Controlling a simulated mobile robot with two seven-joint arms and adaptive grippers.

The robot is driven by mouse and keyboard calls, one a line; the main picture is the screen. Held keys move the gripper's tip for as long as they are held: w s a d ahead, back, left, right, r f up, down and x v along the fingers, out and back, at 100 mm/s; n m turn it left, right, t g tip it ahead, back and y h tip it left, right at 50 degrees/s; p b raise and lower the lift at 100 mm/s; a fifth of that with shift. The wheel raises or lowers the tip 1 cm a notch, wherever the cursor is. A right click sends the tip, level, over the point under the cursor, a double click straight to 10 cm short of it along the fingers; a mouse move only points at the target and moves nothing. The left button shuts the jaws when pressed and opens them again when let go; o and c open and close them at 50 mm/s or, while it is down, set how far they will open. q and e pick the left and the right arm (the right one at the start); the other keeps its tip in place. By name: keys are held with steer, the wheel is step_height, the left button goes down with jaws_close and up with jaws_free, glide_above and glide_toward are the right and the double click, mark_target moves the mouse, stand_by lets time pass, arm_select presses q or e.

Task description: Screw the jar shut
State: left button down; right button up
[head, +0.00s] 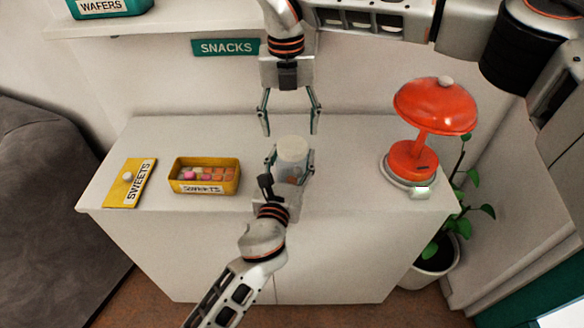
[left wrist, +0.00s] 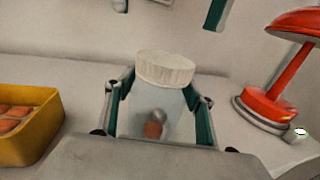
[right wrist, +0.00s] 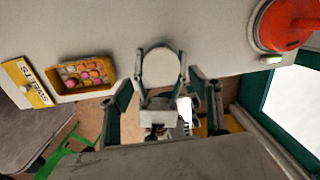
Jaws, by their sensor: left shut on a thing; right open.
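The jar (head: 290,172) is clear, with a white ridged lid (head: 293,147) on top, and stands upright on the cabinet top. The lid also shows in the left wrist view (left wrist: 165,68), sitting on the glass jar (left wrist: 146,125), which has a few small round things inside. I cannot tell how tightly the lid sits. My left gripper (head: 289,165) is shut on the jar's body from the front. My right gripper (head: 291,130) is open, pointing down, above and a little behind the lid, apart from it. In the right wrist view the lid (right wrist: 161,67) lies beyond its fingers.
A yellow box of sweets (head: 204,188) and its yellow SWEETS lid (head: 130,184) are on the left of the white cabinet (head: 150,140). A red lamp (head: 437,105) stands on the right. A potted plant (head: 440,250) is beside the cabinet. A SNACKS sign (head: 225,47) is behind.

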mark_target(292, 145)
steer(key=n, duration=0.5)
steer(key=shift+r+n, duration=0.2)
steer(key=shift+n, duration=0.1)
steer(key=n, duration=0.1)
steer(key=r+n, duration=0.1)
steer(key=n, duration=0.2)
steer(key=r+n, duration=0.1)
steer(key=n, duration=0.2)
steer(key=shift+w+d+r+n, duration=0.15)
steer(key=shift+d+r+n, duration=0.1)
steer(key=shift+r+n, duration=0.05)
steer(key=shift+f, duration=0.1)
steer(key=shift+f, duration=3.95)
